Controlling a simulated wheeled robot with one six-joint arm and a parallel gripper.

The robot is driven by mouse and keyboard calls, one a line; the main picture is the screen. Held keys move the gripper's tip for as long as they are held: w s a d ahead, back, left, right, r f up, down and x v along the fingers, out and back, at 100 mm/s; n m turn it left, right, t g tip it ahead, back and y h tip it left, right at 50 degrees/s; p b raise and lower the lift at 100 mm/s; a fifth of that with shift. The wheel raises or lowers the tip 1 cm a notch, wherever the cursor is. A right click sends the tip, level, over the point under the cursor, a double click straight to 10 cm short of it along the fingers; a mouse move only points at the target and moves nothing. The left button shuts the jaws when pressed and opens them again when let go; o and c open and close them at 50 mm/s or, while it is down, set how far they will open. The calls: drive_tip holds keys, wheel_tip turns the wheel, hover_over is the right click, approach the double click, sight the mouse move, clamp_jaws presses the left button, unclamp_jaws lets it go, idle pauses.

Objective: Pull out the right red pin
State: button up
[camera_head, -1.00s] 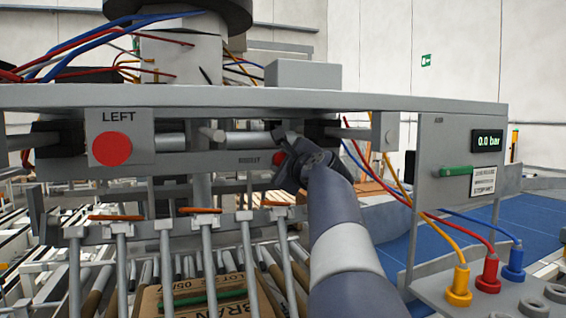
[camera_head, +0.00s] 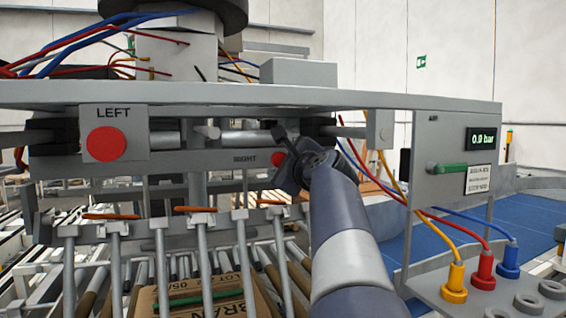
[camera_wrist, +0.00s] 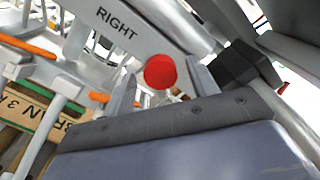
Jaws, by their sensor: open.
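The right red pin (camera_head: 278,159) shows its round red head on the grey bar labelled RIGHT, partly beside my gripper (camera_head: 289,146) in the head view. In the wrist view the red pin (camera_wrist: 160,71) lies between the two grey fingers of my gripper (camera_wrist: 161,80), which are apart. The word RIGHT stands on the bar (camera_wrist: 118,22) just above and left of it. I cannot tell whether the fingers touch the pin. The left red pin (camera_head: 106,144) sits on its own plate labelled LEFT.
A grey beam (camera_head: 230,95) runs above the pins. A panel (camera_head: 456,140) reading 0.0 bar with a green handle (camera_head: 458,168) stands at the right. Coloured hoses hang beside my arm. A cardboard box (camera_head: 205,300) lies below, behind rods with orange tips.

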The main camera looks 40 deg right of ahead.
drive_tip(key=b+v, duration=0.3)
drive_tip(key=v, duration=0.7)
drive_tip(key=shift+s, duration=0.35)
drive_tip(key=shift+a, duration=0.1)
drive_tip(key=p+x, duration=0.3)
drive_tip(key=x, duration=1)
drive_tip(key=shift+w+p, duration=0.25)
drive_tip(key=shift+p, duration=0.1)
